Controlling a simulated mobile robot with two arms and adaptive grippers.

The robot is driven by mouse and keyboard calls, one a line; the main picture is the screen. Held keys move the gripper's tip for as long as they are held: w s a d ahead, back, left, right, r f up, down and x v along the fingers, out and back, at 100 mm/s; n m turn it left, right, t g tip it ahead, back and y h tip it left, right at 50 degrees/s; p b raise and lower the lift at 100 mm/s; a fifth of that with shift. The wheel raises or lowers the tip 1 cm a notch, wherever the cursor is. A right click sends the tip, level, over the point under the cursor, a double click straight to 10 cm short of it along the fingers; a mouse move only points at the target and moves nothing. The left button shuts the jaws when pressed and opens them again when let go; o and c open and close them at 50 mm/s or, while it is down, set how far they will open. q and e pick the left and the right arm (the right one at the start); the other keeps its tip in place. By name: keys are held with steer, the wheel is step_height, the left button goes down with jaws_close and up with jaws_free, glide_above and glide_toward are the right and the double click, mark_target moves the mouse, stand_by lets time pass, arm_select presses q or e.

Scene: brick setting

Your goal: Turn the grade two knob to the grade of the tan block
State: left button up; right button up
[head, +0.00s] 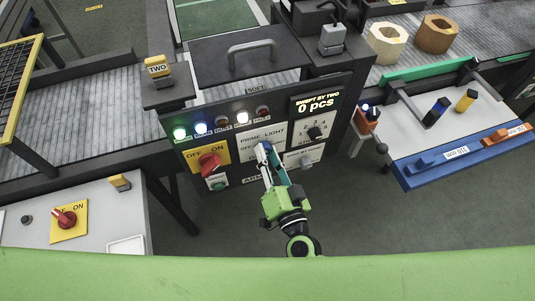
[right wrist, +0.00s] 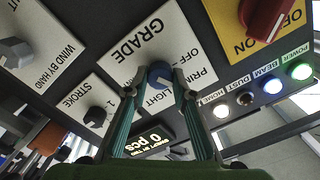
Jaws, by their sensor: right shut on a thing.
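My right gripper (head: 264,150) reaches up to the control panel of the machine with the yellow TWO tag (head: 157,67). In the right wrist view its two fingers (right wrist: 161,80) are shut on the dark blue knob (right wrist: 158,72) below the word GRADE. That view is upside down; the grade plate (right wrist: 155,40) reads PRIME, LIGHT and OFF. I cannot tell which mark the knob points to. In the head view the gripper hides the knob. A pale cream block (head: 387,42) and a tan-brown block (head: 437,34), both with holes, stand on the conveyor at the upper right. My left gripper is not in view.
Close by the grade knob are the red OFF/ON switch (head: 209,161), a stroke knob (head: 315,133), a wind-by-hand knob (head: 305,162) and several lamps. The display (head: 316,103) reads 0 pcs. A white-topped bench (head: 440,130) stands right, another bench (head: 80,205) left.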

steer(key=o, duration=1.1)
steer(key=v, duration=1.2)
